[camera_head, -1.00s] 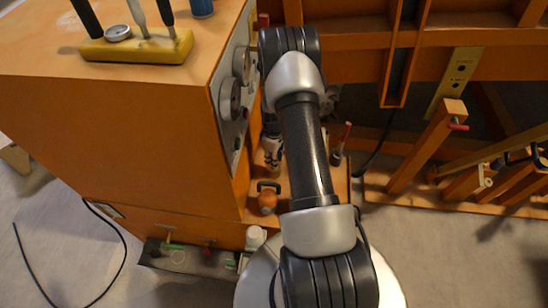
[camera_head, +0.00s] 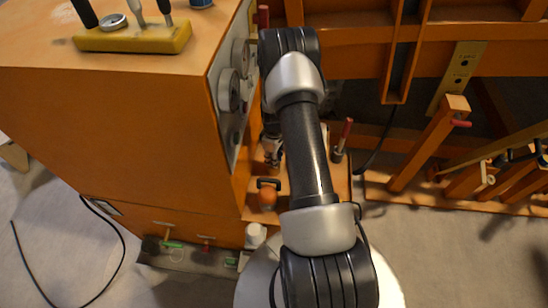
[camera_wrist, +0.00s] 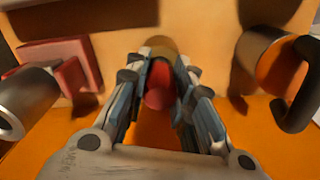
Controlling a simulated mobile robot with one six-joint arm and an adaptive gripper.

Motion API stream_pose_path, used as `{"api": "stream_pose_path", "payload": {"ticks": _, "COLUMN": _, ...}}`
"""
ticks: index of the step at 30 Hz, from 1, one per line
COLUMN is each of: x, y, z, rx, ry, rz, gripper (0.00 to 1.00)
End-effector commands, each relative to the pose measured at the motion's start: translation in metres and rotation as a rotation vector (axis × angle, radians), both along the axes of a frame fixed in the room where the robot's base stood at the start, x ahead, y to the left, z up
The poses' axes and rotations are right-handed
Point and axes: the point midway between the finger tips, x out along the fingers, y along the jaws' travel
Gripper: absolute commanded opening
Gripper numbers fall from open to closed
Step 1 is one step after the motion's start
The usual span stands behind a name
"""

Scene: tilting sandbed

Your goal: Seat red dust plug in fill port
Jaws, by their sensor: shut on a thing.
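The red dust plug (camera_wrist: 158,88) is between the fingers of my gripper (camera_wrist: 160,74) in the wrist view. The gripper is shut on it. Just beyond the plug is a round brass-coloured rim (camera_wrist: 158,46) on the orange panel, which looks like the fill port. The plug overlaps the rim's lower part in the picture; I cannot tell whether it touches or enters it. In the head view my gripper (camera_head: 272,152) is small beside the orange cabinet, low behind my forearm, and the plug cannot be made out.
In the wrist view, a red block (camera_wrist: 62,66) and metal cylinder (camera_wrist: 24,102) stand left; a black hook-shaped part (camera_wrist: 300,85) is right. The head view shows cabinet dials (camera_head: 229,90), an orange knob (camera_head: 267,197) and a red-handled lever (camera_head: 343,137) near the arm.

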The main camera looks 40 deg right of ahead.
Motion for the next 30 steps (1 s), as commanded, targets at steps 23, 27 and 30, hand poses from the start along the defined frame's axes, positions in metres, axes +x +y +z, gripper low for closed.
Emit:
{"api": "stream_pose_path", "payload": {"ticks": 23, "x": 0.000, "y": 0.000, "z": -0.004, "rx": 0.000, "ry": 0.000, "rz": 0.000, "gripper": 0.46}}
{"api": "stream_pose_path", "payload": {"ticks": 27, "x": 0.000, "y": 0.000, "z": 0.001, "rx": -0.001, "ry": -0.001, "rz": 0.000, "gripper": 0.46}}
{"api": "stream_pose_path", "payload": {"ticks": 30, "x": 0.001, "y": -0.001, "z": 0.015, "rx": -0.002, "ry": -0.003, "rz": 0.000, "gripper": 0.46}}
